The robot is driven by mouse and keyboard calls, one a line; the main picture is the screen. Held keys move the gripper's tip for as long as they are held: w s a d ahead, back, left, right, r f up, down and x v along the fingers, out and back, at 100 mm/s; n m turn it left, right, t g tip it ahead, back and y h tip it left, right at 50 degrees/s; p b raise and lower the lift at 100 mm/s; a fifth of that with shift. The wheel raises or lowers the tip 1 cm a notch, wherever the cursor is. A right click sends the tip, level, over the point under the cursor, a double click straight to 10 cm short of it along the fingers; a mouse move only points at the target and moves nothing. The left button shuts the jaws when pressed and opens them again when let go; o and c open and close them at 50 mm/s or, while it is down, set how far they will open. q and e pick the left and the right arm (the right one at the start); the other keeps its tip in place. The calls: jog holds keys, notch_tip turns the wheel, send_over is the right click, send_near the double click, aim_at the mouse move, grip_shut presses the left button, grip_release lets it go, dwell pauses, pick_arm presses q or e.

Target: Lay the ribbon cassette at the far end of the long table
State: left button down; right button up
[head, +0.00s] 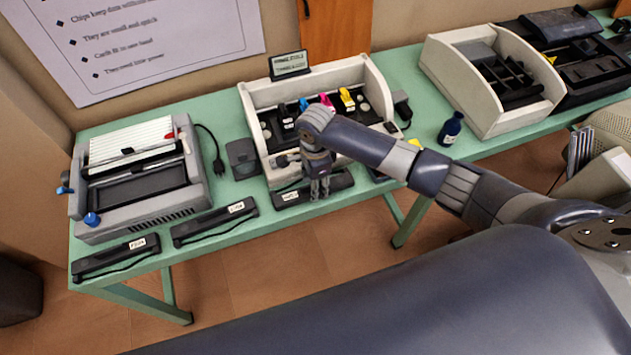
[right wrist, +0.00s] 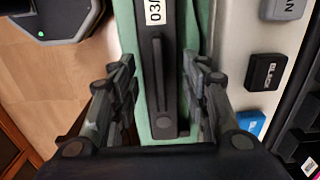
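Several flat black ribbon cassettes with white labels lie along the front edge of the long green table (head: 240,190). One is at the left front corner (head: 115,258), one is right of it (head: 214,223), and a third (head: 313,190) lies before the cream printer. My right gripper (head: 319,188) points down over this third cassette and partly hides it. In the right wrist view, the open fingers (right wrist: 160,100) stand on either side of that cassette (right wrist: 159,75), with visible gaps. Whether the fingertips reach down beside it is unclear. My left gripper is not in view.
A grey printer (head: 135,180) stands at the table's left end. The cream printer (head: 255,110) with coloured cartridges is close behind my right gripper. A blue bottle (head: 451,130) and another open cream printer (head: 490,80) stand to the right. Green tabletop is bare around the bottle.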

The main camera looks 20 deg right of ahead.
dwell(0.3)
notch_tip(320, 180, up, 12)
jog(key=b, duration=0.1)
jog(key=shift+r, duration=0.2)
dwell(0.5)
